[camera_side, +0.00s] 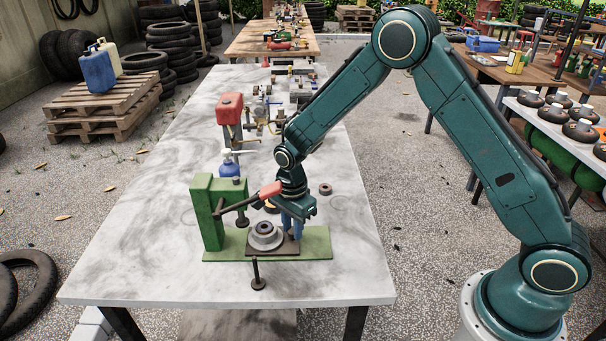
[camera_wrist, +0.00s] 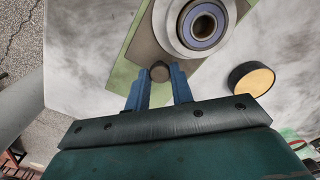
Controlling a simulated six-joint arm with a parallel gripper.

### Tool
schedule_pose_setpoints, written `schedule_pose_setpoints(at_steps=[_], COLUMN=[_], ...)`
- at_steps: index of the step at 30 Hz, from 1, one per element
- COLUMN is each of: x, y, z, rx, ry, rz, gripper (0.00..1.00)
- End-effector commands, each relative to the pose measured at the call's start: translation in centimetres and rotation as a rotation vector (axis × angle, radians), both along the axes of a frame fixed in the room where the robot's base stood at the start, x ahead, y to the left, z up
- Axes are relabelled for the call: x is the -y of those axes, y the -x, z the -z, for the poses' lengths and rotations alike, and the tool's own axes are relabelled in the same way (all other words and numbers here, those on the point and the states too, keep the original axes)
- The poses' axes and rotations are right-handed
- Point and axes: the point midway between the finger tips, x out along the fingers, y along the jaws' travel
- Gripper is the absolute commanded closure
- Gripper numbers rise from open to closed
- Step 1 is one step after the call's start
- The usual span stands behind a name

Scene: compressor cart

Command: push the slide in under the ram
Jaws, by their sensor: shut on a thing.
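The slide is a brown plate (camera_side: 287,250) on the press's green base (camera_side: 318,244), carrying a grey flanged hub with a bearing (camera_side: 265,234). The hub also shows at the top of the wrist view (camera_wrist: 204,25). The ram (camera_side: 242,218) is a dark upright rod at the arm of the green press (camera_side: 209,205), left of the hub; the hub is not under it. My gripper (camera_side: 291,232) is low at the slide's right end. In the wrist view its blue fingers (camera_wrist: 161,82) are shut on the slide's dark knob (camera_wrist: 160,72).
The press lever's red grip (camera_side: 270,189) is close to my wrist. A blue spray bottle (camera_side: 229,166) stands behind the press. A dark pin (camera_side: 257,274) stands in front of the base. A yellow-topped disc (camera_wrist: 252,79) lies beside the base.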

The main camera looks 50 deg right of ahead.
Motion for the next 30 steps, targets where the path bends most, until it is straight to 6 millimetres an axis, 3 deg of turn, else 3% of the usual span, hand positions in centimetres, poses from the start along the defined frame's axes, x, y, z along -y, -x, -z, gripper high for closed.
schedule_pose_setpoints(at_steps=[7, 8, 11, 23, 30], x=[0.1, 0.1, 0.1, 0.2, 1.3], y=[0.0, 0.0, 0.0, 0.2, 1.1], z=[0.0, 0.0, 0.0, 0.0, 0.0], rx=[-0.001, -0.001, -0.001, -0.001, -0.001], ry=[0.002, 0.002, 0.002, 0.001, 0.001], rz=[0.003, 0.003, 0.002, 0.002, 0.003], gripper=[1.0, 0.73, 0.55, 0.55, 0.55])
